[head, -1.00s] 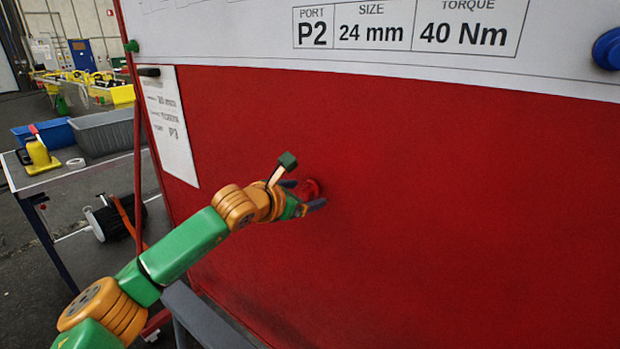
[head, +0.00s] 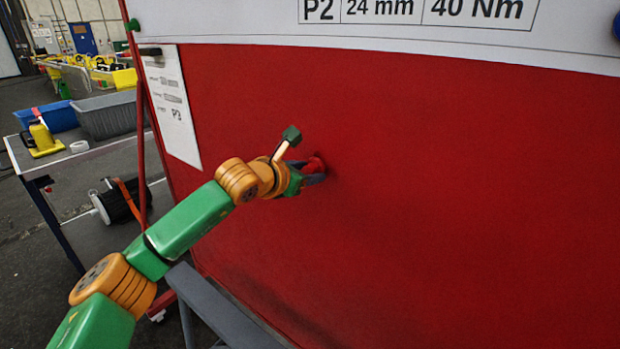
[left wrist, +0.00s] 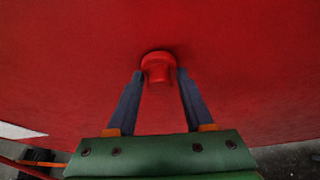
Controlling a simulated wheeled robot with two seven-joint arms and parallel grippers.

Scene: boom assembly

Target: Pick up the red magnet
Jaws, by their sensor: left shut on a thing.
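The red magnet (head: 315,163) is a small round knob on the red board, partly hidden by my fingers in the head view. In the left wrist view the magnet (left wrist: 158,66) shows as a wider cap with a narrower stem between my fingertips. My left gripper (head: 312,171) is shut on the magnet, with its dark fingers on either side of it, close to the board face. The left gripper also shows in the left wrist view (left wrist: 160,76). I cannot tell whether the magnet touches the board. My right gripper is not in view.
The large red board (head: 450,190) fills the middle and right, with a white sheet (head: 410,40) along its top and a smaller paper (head: 175,110) at its left. A cart (head: 95,155) with bins (head: 108,115) stands left. A grey bar (head: 215,305) lies below my arm.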

